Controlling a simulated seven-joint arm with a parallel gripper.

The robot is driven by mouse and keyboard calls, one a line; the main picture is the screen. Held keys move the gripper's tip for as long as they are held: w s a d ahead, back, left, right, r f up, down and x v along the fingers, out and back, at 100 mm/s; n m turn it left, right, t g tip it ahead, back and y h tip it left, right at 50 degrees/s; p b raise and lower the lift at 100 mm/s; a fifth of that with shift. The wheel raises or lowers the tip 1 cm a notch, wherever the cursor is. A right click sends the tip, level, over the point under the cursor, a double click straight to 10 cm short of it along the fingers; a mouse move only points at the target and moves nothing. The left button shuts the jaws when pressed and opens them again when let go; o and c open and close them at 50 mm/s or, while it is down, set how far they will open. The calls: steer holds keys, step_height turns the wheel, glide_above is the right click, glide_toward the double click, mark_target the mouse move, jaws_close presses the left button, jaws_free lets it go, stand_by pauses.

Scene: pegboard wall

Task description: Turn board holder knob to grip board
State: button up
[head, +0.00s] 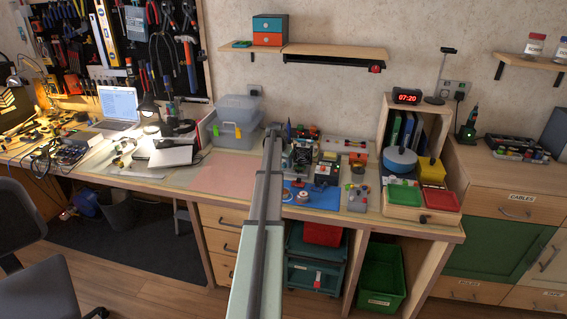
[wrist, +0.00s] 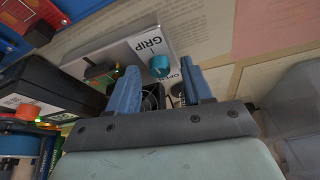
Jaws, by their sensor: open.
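In the wrist view, a teal knob (wrist: 160,66) sits on the light grey face of the board holder (wrist: 128,52). The word GRIP is printed beside the knob on one side, and a partly covered OPEN label is on the other. My gripper (wrist: 158,73) is open, with its two blue fingers on either side of the knob in the picture. I cannot tell whether they touch it or how deep they reach. A small board with green and orange parts (wrist: 101,71) shows left of the knob. In the head view, my arm covers the holder area.
A black box (wrist: 50,84) lies close left of my gripper in the wrist view, and a grey bin (wrist: 295,115) is at right.

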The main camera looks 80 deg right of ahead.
steer(key=shift+r, duration=0.1)
steer(key=v, duration=1.3)
steer(key=shift+r, duration=0.35)
